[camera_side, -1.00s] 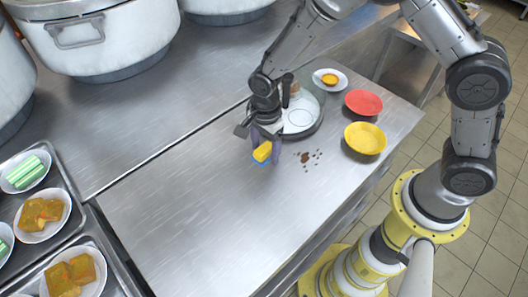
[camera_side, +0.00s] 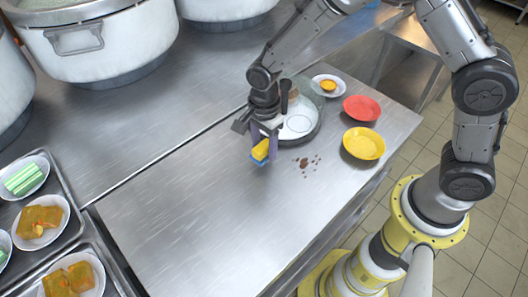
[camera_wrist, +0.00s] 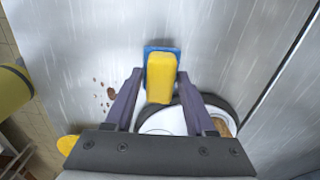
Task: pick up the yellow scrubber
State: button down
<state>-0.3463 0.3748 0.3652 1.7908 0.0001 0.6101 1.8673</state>
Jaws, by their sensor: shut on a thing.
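The yellow scrubber (camera_side: 260,150) has a yellow body and a blue pad, and is at the middle of the steel counter in the side view. In the wrist view the scrubber (camera_wrist: 161,78) lies between my two fingers, its blue edge showing at the far end. My gripper (camera_side: 262,145) points down and is shut on the scrubber; its fingers (camera_wrist: 158,82) also show in the wrist view. I cannot tell whether the scrubber is clear of the counter.
A red plate (camera_side: 361,108), a yellow bowl (camera_side: 364,144) and brown crumbs (camera_side: 306,163) are to the right. Large pots (camera_side: 95,45) stand at the back left, food trays (camera_side: 72,238) at the left. The front counter is clear.

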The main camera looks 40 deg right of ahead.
jog(key=s+d+r, duration=0.2)
jog(key=s+r, duration=0.3)
jog(key=s, duration=0.1)
jog(key=s+d+r, duration=0.2)
jog(key=s+r, duration=0.2)
jog(key=s, duration=0.3)
jog(key=shift+d+r, duration=0.4)
jog(key=shift+s, duration=0.1)
